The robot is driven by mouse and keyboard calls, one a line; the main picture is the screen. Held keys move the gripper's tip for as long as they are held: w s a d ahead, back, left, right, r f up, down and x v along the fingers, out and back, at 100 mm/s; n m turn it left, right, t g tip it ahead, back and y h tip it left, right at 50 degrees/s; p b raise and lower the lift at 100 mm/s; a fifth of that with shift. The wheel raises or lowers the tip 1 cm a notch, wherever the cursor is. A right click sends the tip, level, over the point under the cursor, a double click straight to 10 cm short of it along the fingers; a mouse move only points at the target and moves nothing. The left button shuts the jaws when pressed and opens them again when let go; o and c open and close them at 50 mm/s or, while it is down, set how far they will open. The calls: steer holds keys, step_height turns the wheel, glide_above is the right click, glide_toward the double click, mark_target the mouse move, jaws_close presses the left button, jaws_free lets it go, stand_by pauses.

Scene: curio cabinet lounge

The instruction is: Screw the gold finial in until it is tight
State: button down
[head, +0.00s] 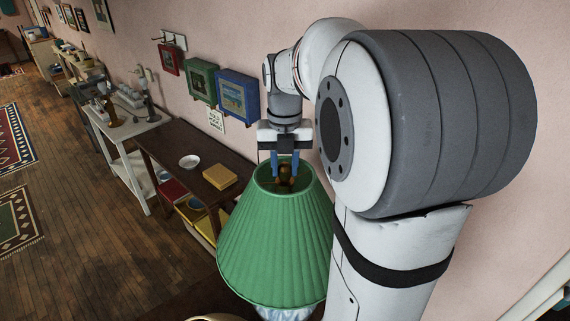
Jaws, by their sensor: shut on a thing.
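A green pleated lampshade (270,245) stands upright at the lower middle of the head view. My gripper (285,168) points down into the shade's open top, with its blue fingers on either side of a small brownish-gold finial (285,182). The fingers are shut on the finial. Its thread and seat are hidden inside the shade, so I cannot tell how far in it sits. A pale lamp base (285,313) shows just below the shade. My own arm covers much of the right side.
Behind the lamp, a dark side table (165,150) holds a white bowl (189,161) and a yellow box (220,176). Green (202,80) and blue (238,95) frames hang on the pink wall near my gripper. The wooden floor (80,240) at left has open room beside patterned rugs (14,220).

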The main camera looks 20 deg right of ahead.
steer(key=m, duration=0.7)
steer(key=shift+m, duration=0.4)
steer(key=m, duration=0.7)
steer(key=shift+m, duration=0.4)
steer(key=m, duration=0.3)
steer(key=shift+w+m, duration=0.1)
steer(key=shift+m, duration=0.3)
steer(key=m, duration=0.3)
steer(key=shift+m, duration=0.4)
steer(key=m, duration=0.6)
steer(key=shift+f+m, duration=0.1)
steer(key=shift+m, duration=0.2)
